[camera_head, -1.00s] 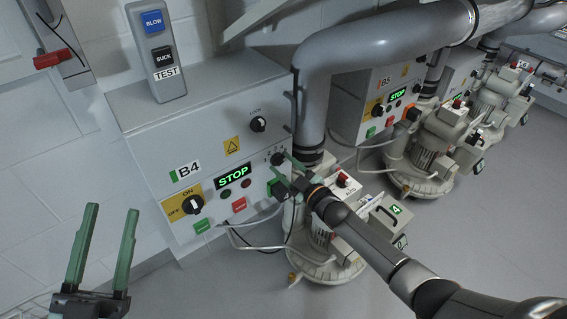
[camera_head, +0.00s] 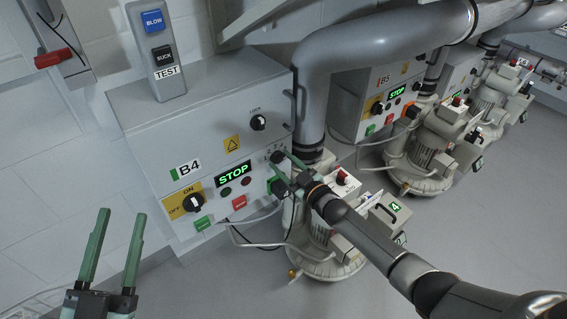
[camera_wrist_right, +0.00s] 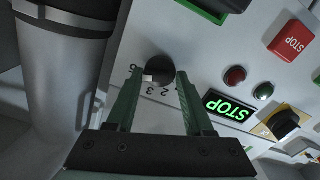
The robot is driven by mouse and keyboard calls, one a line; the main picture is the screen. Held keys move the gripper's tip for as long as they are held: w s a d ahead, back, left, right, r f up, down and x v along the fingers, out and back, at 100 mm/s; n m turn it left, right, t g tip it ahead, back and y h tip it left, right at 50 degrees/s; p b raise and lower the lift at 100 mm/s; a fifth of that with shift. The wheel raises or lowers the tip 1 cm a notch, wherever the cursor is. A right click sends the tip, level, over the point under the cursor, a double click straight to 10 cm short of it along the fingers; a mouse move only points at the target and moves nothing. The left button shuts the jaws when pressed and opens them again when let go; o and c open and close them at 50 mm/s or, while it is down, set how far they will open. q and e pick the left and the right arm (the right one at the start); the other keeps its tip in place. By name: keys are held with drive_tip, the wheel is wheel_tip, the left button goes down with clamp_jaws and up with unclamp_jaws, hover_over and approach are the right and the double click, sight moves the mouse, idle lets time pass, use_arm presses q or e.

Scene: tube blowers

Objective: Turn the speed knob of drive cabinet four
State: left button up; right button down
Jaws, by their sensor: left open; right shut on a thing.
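Drive cabinet B4 (camera_head: 150,125) is a pale grey box with a lit green STOP display (camera_head: 233,174). Its black speed knob (camera_head: 277,157), with numbers around it, sits at the panel's right side. In the right wrist view the knob (camera_wrist_right: 157,68) shows a pale mark beside the numbers. My right gripper (camera_head: 281,168) is at the knob; in its wrist view the two green fingers (camera_wrist_right: 160,76) are shut on it, one on each side. My left gripper (camera_head: 121,213) is open and empty, low at the left, away from the cabinet.
A BLOW/SUCK test box (camera_head: 157,50) stands on the cabinet. The panel also has an ON/OFF switch (camera_head: 194,203), a lock knob (camera_head: 258,123) and a red stop button (camera_head: 239,202). A large grey pipe (camera_head: 312,100) and blower four (camera_head: 330,262) stand close right.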

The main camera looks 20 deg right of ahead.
drive_tip(key=c, duration=0.5)
unclamp_jaws()
drive_tip(key=shift+w+d+r, duration=0.25)
drive_tip(key=shift+d+r, duration=0.05)
drive_tip(key=shift+d, duration=0.2)
drive_tip(key=shift+o, duration=0.2)
drive_tip(key=shift+a, duration=0.1)
drive_tip(key=shift+s+a+f, duration=0.15)
drive_tip(key=shift+s+f, duration=0.05)
drive_tip(key=shift+s, duration=0.05)
drive_tip(key=shift+s, duration=0.2)
use_arm(q)
drive_tip(key=s+f+n+g+y+p, duration=0.1)
drive_tip(key=f+g, duration=0.3)
drive_tip(key=f, duration=0.7)
drive_tip(key=s+f+n+g+y+p, duration=0.2)
drive_tip(key=f+g, duration=0.3)
drive_tip(key=f, duration=0.5)
drive_tip(key=shift+a+f+n+y+p, duration=0.35)
drive_tip(key=shift+n+y+p, duration=0.15)
drive_tip(key=shift+y, duration=0.3)
use_arm(e)
drive_tip(key=v, duration=1.2)
drive_tip(key=shift+w+r, duration=0.1)
